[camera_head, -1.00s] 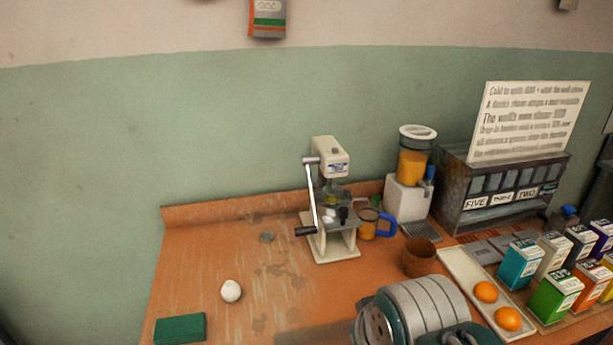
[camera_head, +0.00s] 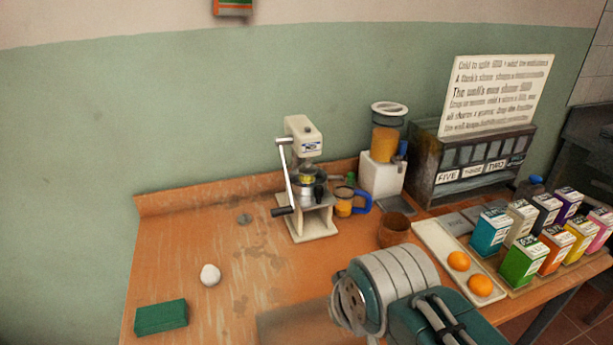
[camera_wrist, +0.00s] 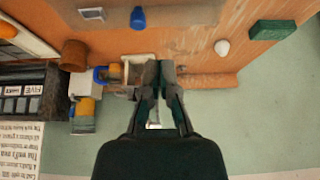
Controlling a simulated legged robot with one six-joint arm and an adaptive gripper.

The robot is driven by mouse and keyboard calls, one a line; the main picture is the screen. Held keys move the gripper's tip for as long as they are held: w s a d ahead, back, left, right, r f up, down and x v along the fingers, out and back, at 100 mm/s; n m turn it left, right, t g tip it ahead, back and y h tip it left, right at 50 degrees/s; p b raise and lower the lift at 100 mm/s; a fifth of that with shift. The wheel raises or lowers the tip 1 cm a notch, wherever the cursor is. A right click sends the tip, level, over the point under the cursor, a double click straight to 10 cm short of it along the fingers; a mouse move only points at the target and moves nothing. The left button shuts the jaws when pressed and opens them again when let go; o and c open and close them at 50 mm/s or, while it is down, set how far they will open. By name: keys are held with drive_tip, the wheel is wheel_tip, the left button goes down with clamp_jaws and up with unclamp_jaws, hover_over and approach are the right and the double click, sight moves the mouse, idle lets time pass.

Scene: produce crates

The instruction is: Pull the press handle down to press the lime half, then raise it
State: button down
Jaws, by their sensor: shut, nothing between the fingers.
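The cream press (camera_head: 303,138) stands on the wooden counter in the head view. Its silver handle (camera_head: 288,174) hangs down on the left side and ends in a black grip (camera_head: 283,212). A small yellow-green piece (camera_head: 308,178), which looks like the lime half, shows in the cup area under the press head. My gripper (camera_wrist: 159,68) is shut and empty in the wrist view. It covers most of the press there. The gripper is out of the head view, so I cannot tell its exact distance from the handle.
A glass mug with a blue handle (camera_head: 345,207) and a brown cup (camera_head: 394,230) stand right of the press. A juice dispenser (camera_head: 381,175) is behind them. A white egg-like object (camera_head: 210,275) and a green box (camera_head: 161,317) lie left. Counter space left of the press is mostly clear.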

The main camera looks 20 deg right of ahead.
drive_tip(key=c, duration=1)
unclamp_jaws()
drive_tip(key=o, duration=0.5)
drive_tip(key=shift+w, duration=0.45)
drive_tip(key=w+m+t, duration=0.5)
drive_tip(key=w+m, duration=0.2)
drive_tip(key=w, duration=0.7)
drive_tip(key=m+t, duration=0.7)
drive_tip(key=m, duration=0.4)
approach(282, 212)
drive_tip(key=w+r, duration=0.3)
drive_tip(key=r, duration=0.4)
wheel_tip(282, 212, down, 8)
drive_tip(key=w, duration=0.8)
clamp_jaws()
